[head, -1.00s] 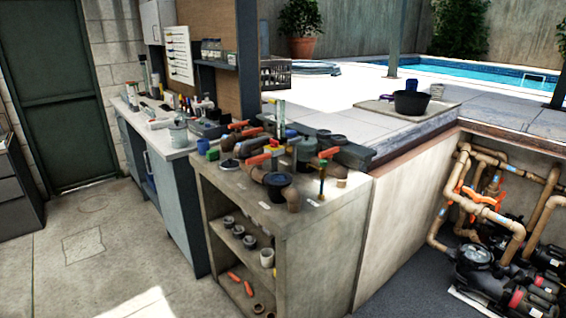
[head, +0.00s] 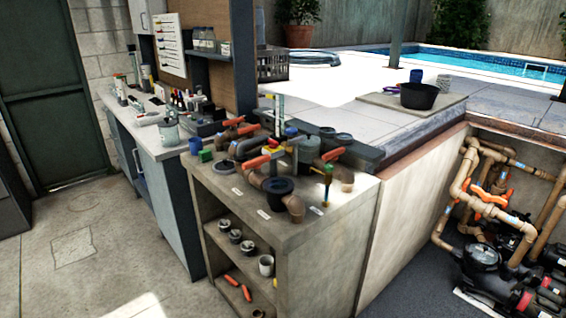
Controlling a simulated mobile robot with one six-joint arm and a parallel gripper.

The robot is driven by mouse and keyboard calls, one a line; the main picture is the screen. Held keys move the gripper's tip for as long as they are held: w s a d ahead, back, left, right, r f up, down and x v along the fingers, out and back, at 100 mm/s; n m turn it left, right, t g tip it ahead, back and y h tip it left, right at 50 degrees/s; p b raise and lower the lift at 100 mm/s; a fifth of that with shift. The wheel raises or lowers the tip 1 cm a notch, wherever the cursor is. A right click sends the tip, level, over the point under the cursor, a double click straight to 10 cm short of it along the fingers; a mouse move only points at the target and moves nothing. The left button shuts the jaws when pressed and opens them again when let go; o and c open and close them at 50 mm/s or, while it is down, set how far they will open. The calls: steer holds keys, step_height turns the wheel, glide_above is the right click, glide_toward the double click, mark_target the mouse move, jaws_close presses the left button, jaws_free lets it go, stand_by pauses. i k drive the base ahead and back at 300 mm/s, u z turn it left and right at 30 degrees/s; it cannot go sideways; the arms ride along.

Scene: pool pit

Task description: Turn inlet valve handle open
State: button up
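Several orange-red valve handles show in the head view, and I cannot tell which is the inlet valve handle. Some sit on loose pipe fittings on the concrete bench, such as the bench handle (head: 258,161) near the front and another handle (head: 232,122) further back. In the pit at right, an orange pit handle (head: 490,196) is on the tan pipework (head: 462,180) above the black pump (head: 485,257). Whether these valves are open or closed is too small to tell. My gripper is not in view.
The concrete bench (head: 330,235) with shelves stands in the middle, beside the pit wall (head: 410,225). A workbench (head: 160,185) and a green door (head: 45,100) are at left. The floor (head: 70,265) at left is clear. A black bucket (head: 419,97) stands on the deck by the pool (head: 470,62).

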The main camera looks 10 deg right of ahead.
mark_target(334, 154)
steer(key=u, duration=0.05)
steer(key=i, duration=0.15)
steer(key=u, duration=0.25)
steer(key=k, duration=0.8)
steer(key=u, duration=0.55)
steer(key=k, duration=0.55)
steer(key=z, duration=0.3)
steer(key=i, duration=1.65)
steer(key=u, duration=0.8)
steer(key=i, duration=0.4)
steer(key=u, duration=0.15)
